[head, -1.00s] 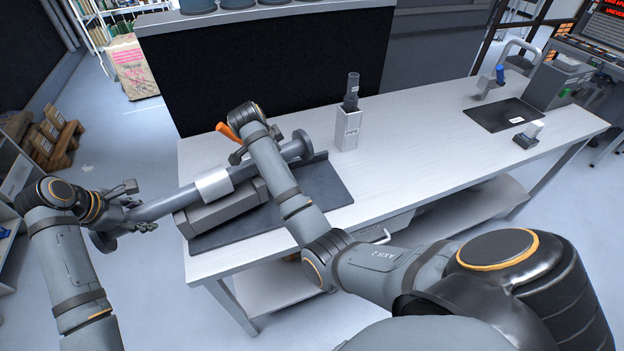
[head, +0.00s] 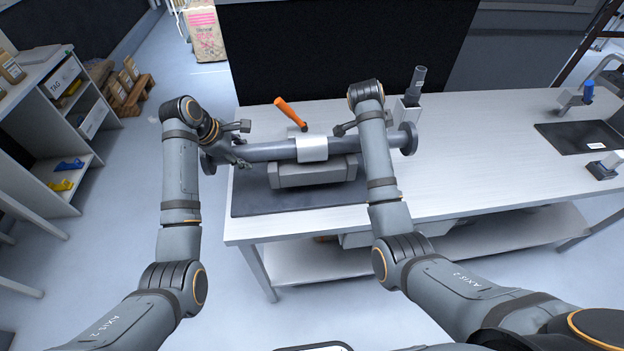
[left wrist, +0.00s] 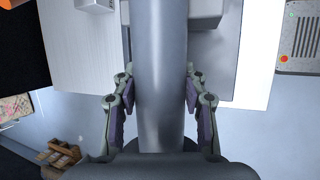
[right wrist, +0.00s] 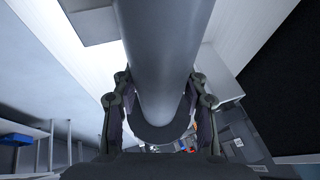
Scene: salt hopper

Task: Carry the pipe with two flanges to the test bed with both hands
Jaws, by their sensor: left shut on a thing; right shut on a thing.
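The grey pipe with two flanges (head: 270,152) has a white band around its middle. In the head view it spans above a grey block (head: 310,174) on a dark mat (head: 300,200); I cannot tell whether they touch. Its left flange (head: 207,163) juts past the table's left edge, and its right flange (head: 409,138) is near the upright holder. My left gripper (head: 236,150) is shut on the pipe near the left flange; in its wrist view (left wrist: 158,92) the fingers flank the pipe. My right gripper, seen in its wrist view (right wrist: 157,95), is shut on the pipe near the right flange.
An orange-handled tool (head: 290,113) lies behind the pipe. A pale upright holder (head: 406,112) with a dark cylinder stands close to the right flange. The white table (head: 490,150) is clear further right, up to a dark pad (head: 580,138). Shelves (head: 50,130) stand at left.

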